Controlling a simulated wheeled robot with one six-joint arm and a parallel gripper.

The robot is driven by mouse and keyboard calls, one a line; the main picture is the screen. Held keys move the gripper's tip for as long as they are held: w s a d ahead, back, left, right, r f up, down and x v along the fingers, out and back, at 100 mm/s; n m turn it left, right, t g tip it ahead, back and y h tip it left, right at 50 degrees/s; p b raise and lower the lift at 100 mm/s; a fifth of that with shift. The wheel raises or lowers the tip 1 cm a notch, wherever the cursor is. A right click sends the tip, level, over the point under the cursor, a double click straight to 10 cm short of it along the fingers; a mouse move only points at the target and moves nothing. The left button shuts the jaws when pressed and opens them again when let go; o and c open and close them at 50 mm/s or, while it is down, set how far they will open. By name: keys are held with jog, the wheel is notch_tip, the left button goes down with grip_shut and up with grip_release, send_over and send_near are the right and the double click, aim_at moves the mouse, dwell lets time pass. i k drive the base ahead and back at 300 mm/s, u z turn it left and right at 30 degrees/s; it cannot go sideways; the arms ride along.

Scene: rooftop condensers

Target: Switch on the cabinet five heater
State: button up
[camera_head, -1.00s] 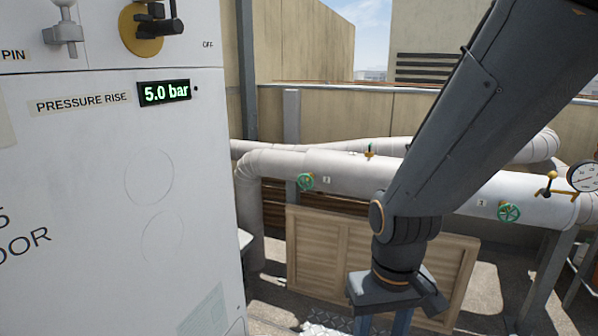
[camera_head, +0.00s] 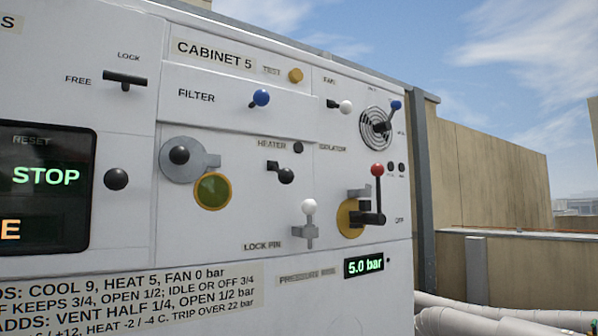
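The cabinet five panel (camera_head: 226,118) is white and carries the label CABINET 5. Under the word HEATER sits a small black heater switch (camera_head: 281,172) with a round knob, its knob toward the lower right. A small dark round spot (camera_head: 298,147), perhaps a lamp, is beside the HEATER label and is unlit. To the right, the isolator lever (camera_head: 377,190) has a red ball and stands upright on a yellow disc, with OFF printed to its right. A lock pin with a white ball (camera_head: 308,208) is below the heater switch. My gripper is out of view.
A blue filter knob (camera_head: 260,97), a white-tipped fan lever (camera_head: 345,107) and a blue-tipped vent lever (camera_head: 396,105) are above. A display (camera_head: 364,266) reads 5.0 bar. A dark screen (camera_head: 44,187) at left shows STOP. Pipes (camera_head: 460,318) run at lower right.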

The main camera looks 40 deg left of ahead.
aim_at(286, 177)
jog(key=k, duration=0.9)
jog(key=z, duration=0.8)
jog(key=i, duration=0.8)
jog(key=u, duration=2.65)
jog(key=i, duration=0.5)
jog(key=z, duration=0.1)
